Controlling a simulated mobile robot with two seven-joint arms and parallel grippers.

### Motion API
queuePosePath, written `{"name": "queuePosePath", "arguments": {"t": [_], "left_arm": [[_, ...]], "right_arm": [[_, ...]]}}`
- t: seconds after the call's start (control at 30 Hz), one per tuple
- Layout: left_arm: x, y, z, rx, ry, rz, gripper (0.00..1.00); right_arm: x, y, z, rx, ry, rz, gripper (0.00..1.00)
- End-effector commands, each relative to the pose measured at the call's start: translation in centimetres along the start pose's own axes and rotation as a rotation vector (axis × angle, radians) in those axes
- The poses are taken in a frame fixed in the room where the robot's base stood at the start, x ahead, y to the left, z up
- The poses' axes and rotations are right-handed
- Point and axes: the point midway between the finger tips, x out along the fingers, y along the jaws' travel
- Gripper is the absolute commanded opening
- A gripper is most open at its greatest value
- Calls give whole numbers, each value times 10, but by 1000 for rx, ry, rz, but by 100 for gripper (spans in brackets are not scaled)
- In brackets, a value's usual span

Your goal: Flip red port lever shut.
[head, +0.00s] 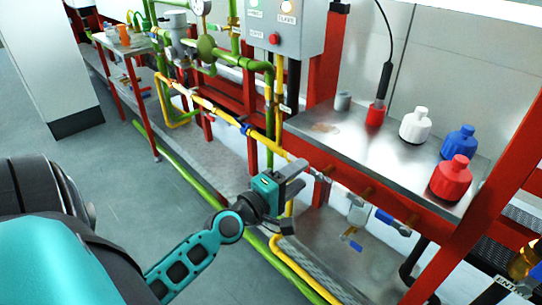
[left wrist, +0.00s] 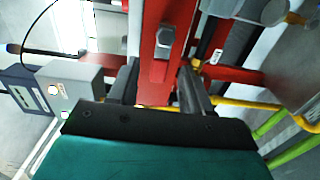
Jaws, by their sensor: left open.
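My left gripper (head: 298,179) is open at the front of the red bench frame, its fingers pointing right. In the left wrist view its two dark fingers (left wrist: 160,92) stand either side of a red part (left wrist: 155,75), with a grey block (left wrist: 166,37) on the red surface beyond. I cannot tell whether this red part is the lever or the frame. A small metal valve (head: 322,174) sits just right of the fingertips. I cannot make out a red lever on it clearly. My right gripper is not in view.
Blue-handled valves (head: 392,222) hang under the steel bench (head: 345,150). Red, white and blue bottles (head: 451,178) stand on the bench. A yellow pipe (head: 285,268) and green pipes run close below my gripper. A grey control box (head: 284,25) is behind. Open floor lies left.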

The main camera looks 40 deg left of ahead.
Motion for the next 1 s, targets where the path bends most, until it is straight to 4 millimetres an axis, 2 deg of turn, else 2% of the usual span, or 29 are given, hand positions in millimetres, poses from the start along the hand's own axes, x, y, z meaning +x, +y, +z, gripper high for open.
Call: {"name": "queuePosePath", "arguments": {"t": [0.2,0.5,0.7,1.0], "left_arm": [[-39,-3,0,3,-2,-4,49],[-85,-4,0,4,-3,-4,49],[-104,-2,0,4,-1,-3,49],[-112,0,0,2,0,0,49]], "right_arm": [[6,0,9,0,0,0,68],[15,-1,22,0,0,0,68],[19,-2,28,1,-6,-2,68],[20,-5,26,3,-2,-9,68]]}}
